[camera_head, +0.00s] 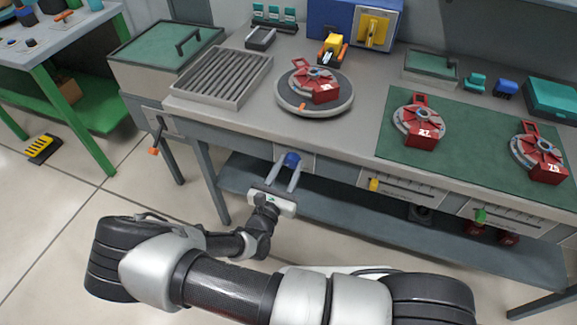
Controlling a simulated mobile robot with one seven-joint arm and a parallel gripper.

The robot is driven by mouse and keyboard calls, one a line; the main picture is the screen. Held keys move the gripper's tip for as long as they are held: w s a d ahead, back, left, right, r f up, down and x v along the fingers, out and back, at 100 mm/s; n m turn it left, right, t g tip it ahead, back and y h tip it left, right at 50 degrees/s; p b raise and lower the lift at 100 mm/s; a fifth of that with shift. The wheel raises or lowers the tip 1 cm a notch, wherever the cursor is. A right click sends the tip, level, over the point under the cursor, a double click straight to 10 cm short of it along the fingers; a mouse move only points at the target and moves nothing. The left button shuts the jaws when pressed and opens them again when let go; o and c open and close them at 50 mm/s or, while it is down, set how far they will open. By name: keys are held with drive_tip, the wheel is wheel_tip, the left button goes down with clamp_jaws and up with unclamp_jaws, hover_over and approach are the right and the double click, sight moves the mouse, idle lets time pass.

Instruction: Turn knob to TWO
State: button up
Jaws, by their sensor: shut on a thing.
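A blue knob (291,159) sits on the front panel of the workbench, below the round turntable. My gripper (290,164) reaches up to it from below, with one finger on each side, and is shut on it. The fingers cover the sides of the knob. The knob's pointer and any position marks, including TWO, are too small or hidden to read, so its setting cannot be told.
Above the knob, the turntable (338,102) bears a red and grey device. Two similar devices (419,122) (540,150) sit on the green mat (470,127). Slider panels with a yellow handle (374,184) and a green handle (481,215) lie to the right. An orange-tipped lever (154,151) is at left.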

drive_tip(key=m+p, duration=0.2)
drive_tip(key=m, duration=0.1)
drive_tip(key=shift+d+m, duration=0.1)
drive_tip(key=shift+m, duration=0.3)
drive_tip(key=m+p, duration=0.1)
drive_tip(key=m, duration=0.3)
drive_tip(key=shift+s+m, duration=0.1)
drive_tip(key=shift+m, duration=0.2)
drive_tip(key=m+p, duration=0.1)
drive_tip(key=m, duration=0.3)
drive_tip(key=shift+d+f+p, duration=0.1)
drive_tip(key=shift+p, duration=0.2)
drive_tip(key=shift+f+m+p, duration=0.15)
drive_tip(key=shift+m+p, duration=0.25)
drive_tip(key=shift+m, duration=2)
drive_tip(key=o, duration=1)
drive_tip(key=shift+o, duration=0.2)
drive_tip(key=shift+s, duration=0.1)
